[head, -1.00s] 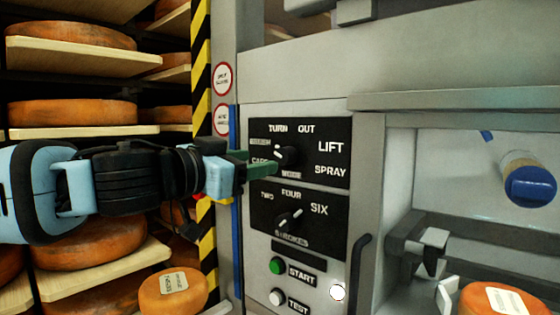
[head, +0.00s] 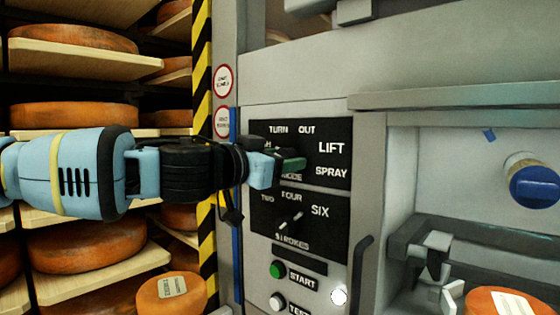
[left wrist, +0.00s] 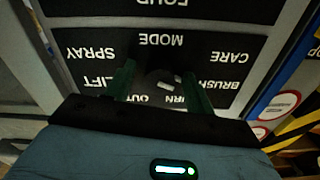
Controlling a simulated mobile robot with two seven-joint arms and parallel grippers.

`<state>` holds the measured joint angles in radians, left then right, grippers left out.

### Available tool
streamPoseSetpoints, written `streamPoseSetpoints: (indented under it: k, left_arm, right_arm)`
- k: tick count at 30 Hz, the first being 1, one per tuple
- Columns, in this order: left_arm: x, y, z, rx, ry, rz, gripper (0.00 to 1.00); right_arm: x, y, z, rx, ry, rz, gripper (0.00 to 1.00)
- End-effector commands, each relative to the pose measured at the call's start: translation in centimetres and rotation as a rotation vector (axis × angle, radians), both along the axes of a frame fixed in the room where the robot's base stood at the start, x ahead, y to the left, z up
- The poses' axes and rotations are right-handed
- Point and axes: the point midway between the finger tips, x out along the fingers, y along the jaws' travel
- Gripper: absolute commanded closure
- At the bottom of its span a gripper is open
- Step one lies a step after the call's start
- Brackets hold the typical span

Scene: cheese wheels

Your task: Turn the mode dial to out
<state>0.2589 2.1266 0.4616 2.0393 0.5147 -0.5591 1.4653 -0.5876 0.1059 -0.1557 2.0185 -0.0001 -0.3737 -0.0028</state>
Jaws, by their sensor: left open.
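The mode dial shows in the left wrist view (left wrist: 165,88) as a small dark knob with a light mark, on a black label panel (left wrist: 230,45) that appears upside down there. In the head view my left gripper (head: 290,160) covers most of the dial and the words at its left. OUT (head: 307,130) stands at the upper right of the panel, beside TURN. In the left wrist view my open green fingers (left wrist: 162,92) stand on either side of the dial. I cannot tell whether they touch it, or which word it points to. My right gripper is not in view.
Below is a strokes dial (head: 290,221) marked two, four, six, then a green start button (head: 277,269) and a pale test button (head: 277,301). A dark handle (head: 360,270) stands at the right. Shelves of orange cheese wheels (head: 88,243) fill the left.

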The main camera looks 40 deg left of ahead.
Motion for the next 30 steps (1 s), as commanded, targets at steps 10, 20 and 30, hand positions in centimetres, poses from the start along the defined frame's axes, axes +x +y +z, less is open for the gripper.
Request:
streamPoseSetpoints:
  k: [10, 20, 30]
  left_arm:
    - [0.03, 0.00, 0.01, 0.000, 0.000, 0.000, 0.60]
    - [0.02, 0.01, -0.01, 0.002, 0.000, 0.000, 0.90]
    - [0.03, 0.02, -0.06, 0.107, -0.007, 0.000, 0.90]
  right_arm:
    - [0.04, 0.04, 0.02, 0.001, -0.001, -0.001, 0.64]
    - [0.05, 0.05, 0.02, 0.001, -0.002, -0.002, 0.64]
    - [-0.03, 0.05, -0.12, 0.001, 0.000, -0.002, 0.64]
